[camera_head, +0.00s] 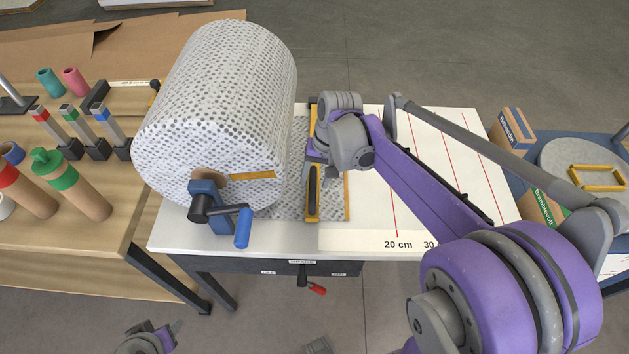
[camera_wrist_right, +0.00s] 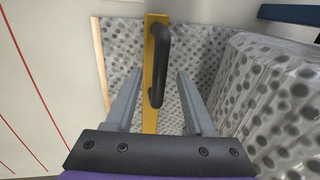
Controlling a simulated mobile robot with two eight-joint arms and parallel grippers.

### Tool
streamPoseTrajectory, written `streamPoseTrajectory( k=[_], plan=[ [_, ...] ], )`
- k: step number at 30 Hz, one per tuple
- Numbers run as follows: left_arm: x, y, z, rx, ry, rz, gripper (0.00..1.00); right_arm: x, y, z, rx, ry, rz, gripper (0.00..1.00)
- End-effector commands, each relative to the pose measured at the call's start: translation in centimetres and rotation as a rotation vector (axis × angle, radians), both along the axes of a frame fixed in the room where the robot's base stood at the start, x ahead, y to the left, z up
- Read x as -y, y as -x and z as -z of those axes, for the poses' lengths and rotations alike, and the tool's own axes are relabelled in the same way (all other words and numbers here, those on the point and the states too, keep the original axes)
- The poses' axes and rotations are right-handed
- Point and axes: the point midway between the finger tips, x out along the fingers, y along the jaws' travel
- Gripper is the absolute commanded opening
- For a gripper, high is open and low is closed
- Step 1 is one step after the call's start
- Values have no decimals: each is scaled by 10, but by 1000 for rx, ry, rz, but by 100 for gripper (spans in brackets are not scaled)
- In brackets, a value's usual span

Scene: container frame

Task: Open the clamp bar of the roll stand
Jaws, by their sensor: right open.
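The roll stand holds a large roll of grey-dotted white sheet (camera_head: 215,105), with a blue crank (camera_head: 242,228) at its near end. The yellow clamp bar (camera_head: 313,212) lies flat across the sheet, right of the roll. Its black handle (camera_wrist_right: 161,62) stands up from the bar. My right gripper (camera_wrist_right: 158,76) is open above the bar, with one finger on each side of the handle and nothing held.
The white table (camera_head: 270,238) has red measuring lines on the right. A red-handled lever (camera_head: 317,289) hangs under its front edge. Cardboard tubes (camera_head: 85,193) stand on the wooden table at left. Boxes (camera_head: 512,128) and a blue bench are at right.

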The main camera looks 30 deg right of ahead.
Motion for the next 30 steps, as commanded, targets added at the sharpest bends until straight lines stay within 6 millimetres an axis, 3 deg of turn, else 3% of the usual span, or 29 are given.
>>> streamPoseTrajectory(
  k=[5, 14, 23, 30],
  plan=[
    [0, 0, 1, -1, 0, 0, 50, -2, -1, 13, 0, 0, 0, 55],
    [0, 0, 1, -1, 0, 0, 50, -2, -1, 14, 1, 1, 0, 53],
    [0, 0, 1, -1, 0, 0, 50, -2, -1, 14, 1, 1, 0, 0],
    [0, 0, 1, -1, 0, 0, 50, -2, -1, 14, 1, 1, 0, 0]
  ],
)
